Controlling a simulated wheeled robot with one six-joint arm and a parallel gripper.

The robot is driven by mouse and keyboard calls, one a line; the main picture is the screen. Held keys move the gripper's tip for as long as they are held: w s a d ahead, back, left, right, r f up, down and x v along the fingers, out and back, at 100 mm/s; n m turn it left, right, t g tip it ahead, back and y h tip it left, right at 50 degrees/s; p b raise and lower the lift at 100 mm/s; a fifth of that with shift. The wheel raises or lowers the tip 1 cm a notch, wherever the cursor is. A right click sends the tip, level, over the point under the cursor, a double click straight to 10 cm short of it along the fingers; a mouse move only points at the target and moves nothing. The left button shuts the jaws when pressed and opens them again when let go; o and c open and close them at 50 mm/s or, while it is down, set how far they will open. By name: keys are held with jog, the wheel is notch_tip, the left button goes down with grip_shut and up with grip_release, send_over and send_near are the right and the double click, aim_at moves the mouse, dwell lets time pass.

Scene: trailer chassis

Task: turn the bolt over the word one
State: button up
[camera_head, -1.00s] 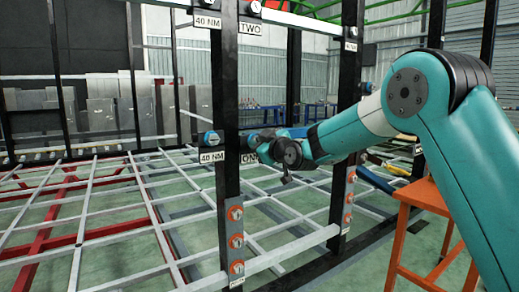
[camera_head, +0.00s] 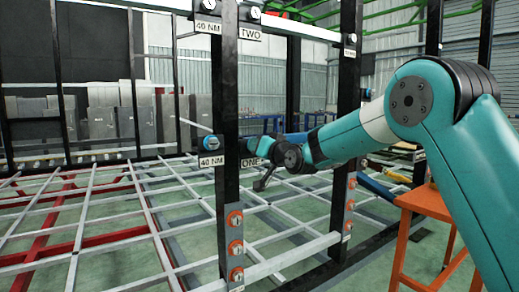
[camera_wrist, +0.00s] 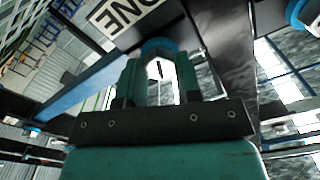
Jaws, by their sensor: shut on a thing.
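The label ONE (camera_wrist: 125,14) is on the dark post in the wrist view, tilted. It also shows in the head view (camera_head: 253,161), partly covered by my wrist. The bolt (camera_wrist: 160,71) has a pale face with a dark mark and a blue ring around it. It sits between my fingers beside the label. In the head view my wrist hides it. My gripper (camera_wrist: 159,78) is shut on the bolt, one teal finger on each side.
Another blue-ringed bolt (camera_head: 211,142) is at left over a 40 NM label (camera_head: 211,161). A TWO label (camera_head: 249,34) is higher up. Orange-ringed bolts (camera_head: 234,219) run down the post. An orange stand (camera_head: 425,198) is at right, near my arm.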

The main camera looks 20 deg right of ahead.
jog(key=shift+f+m+p, duration=0.15)
jog(key=shift+m+p, duration=4.85)
jog(key=shift+m, duration=7.4)
jog(key=shift+f, duration=0.1)
jog(key=o, duration=0.7)
jog(key=shift+s+d, duration=0.1)
jog(key=shift+o, duration=1.1)
jog(key=shift+r, duration=0.2)
